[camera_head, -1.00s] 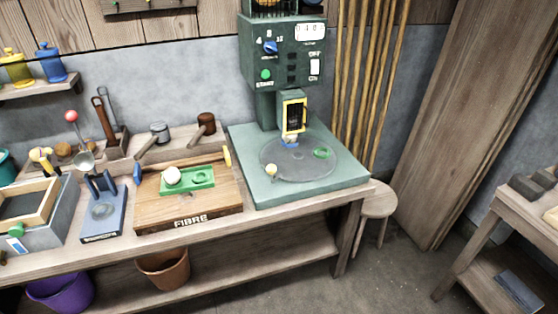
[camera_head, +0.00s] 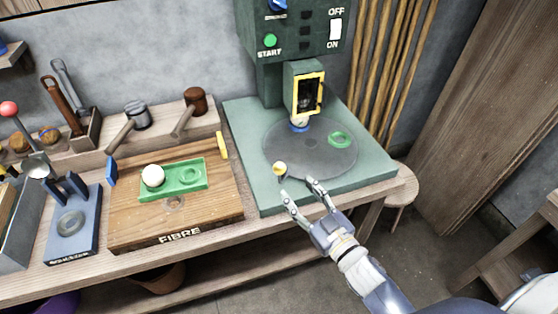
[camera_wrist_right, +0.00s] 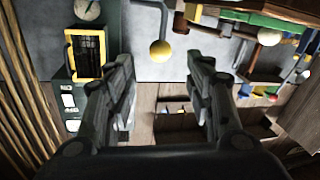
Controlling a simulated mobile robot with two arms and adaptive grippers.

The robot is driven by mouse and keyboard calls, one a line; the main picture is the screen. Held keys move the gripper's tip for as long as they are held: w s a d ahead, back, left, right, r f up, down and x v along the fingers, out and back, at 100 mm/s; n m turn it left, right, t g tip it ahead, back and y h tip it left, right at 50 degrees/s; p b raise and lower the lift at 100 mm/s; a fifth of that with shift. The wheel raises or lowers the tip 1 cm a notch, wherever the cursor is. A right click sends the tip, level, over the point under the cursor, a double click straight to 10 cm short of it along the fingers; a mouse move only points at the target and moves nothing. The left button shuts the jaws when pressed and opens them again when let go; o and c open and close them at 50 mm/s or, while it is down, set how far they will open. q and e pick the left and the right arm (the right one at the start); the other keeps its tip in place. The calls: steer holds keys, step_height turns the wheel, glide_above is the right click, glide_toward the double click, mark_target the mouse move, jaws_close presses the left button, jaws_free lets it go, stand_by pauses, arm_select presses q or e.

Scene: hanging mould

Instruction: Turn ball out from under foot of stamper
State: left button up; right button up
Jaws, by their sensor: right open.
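The stamper is a green machine (camera_head: 285,55) with a yellow-framed head (camera_head: 308,93) over a grey round turntable (camera_head: 325,160). A small pale round piece with a blue rim (camera_head: 299,124) sits right below the head; I cannot tell ball from foot there. A round greyish piece also shows in the right wrist view (camera_wrist_right: 87,10). A yellow knob (camera_head: 279,169) stands at the turntable's front left edge; in the right wrist view the knob (camera_wrist_right: 160,50) has a grey stem. My right gripper (camera_head: 299,187) is open and empty, just in front of the knob. My left gripper is out of view.
A wooden FIBRE board (camera_head: 205,215) left of the stamper bears a green tray (camera_head: 196,181) with a cream ball (camera_head: 153,176). Mallets (camera_head: 193,108) stand behind. A stool (camera_head: 400,190) stands at the right.

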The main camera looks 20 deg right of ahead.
mark_target(283, 173)
steer(key=x, duration=1)
steer(key=shift+w+a+p, duration=0.15)
steer(key=shift+p, duration=0.2)
jaws_close()
